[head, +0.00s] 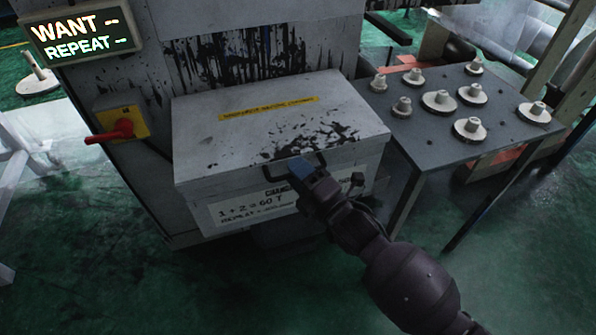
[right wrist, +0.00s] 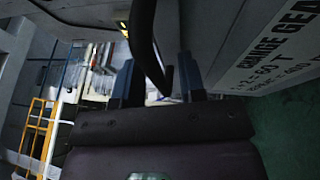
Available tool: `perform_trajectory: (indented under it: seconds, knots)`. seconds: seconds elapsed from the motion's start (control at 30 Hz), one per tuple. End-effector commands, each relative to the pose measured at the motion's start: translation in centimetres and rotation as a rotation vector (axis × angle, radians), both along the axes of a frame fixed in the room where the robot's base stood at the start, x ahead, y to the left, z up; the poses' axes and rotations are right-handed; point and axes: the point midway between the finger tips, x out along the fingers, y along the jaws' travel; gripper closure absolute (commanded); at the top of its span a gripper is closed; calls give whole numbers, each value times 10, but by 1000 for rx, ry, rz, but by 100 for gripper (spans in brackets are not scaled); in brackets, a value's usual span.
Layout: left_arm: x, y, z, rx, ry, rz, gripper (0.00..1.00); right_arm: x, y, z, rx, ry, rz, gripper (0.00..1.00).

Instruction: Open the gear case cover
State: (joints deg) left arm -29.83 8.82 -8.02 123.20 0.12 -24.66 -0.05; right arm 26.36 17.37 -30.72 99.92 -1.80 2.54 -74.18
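The gear case cover (head: 250,115) is a grey, paint-spattered lid with a yellow label, lying shut on the case (head: 245,211). A dark handle (head: 318,158) sits at the cover's front edge. My right gripper (head: 299,167) is at this handle, reaching up from the lower right. In the right wrist view the dark handle (right wrist: 147,40) passes between the two spread fingers of my right gripper (right wrist: 157,82), with a gap beside it. The fingers are open and not closed on it. My left gripper is not in view.
A dark table (head: 425,135) with several pale gears stands at the right. A red switch handle (head: 110,131) on a yellow plate sticks out at the left. A sign (head: 82,37) reads WANT and REPEAT. The green floor (head: 530,260) is clear at the lower right.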

Motion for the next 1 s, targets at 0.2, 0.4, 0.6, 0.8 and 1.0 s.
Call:
perform_trajectory:
  seconds: [0.2,0.4,0.6,0.8,1.0]
  knots:
    - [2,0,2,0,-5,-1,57,1,1,0,0,0,0,62]
    - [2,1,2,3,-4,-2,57,1,1,0,0,0,0,81]
    - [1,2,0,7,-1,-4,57,1,1,0,1,1,0,100]
    - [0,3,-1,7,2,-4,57,1,1,1,0,1,0,100]
    - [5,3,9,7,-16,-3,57,1,4,10,-4,10,0,100]
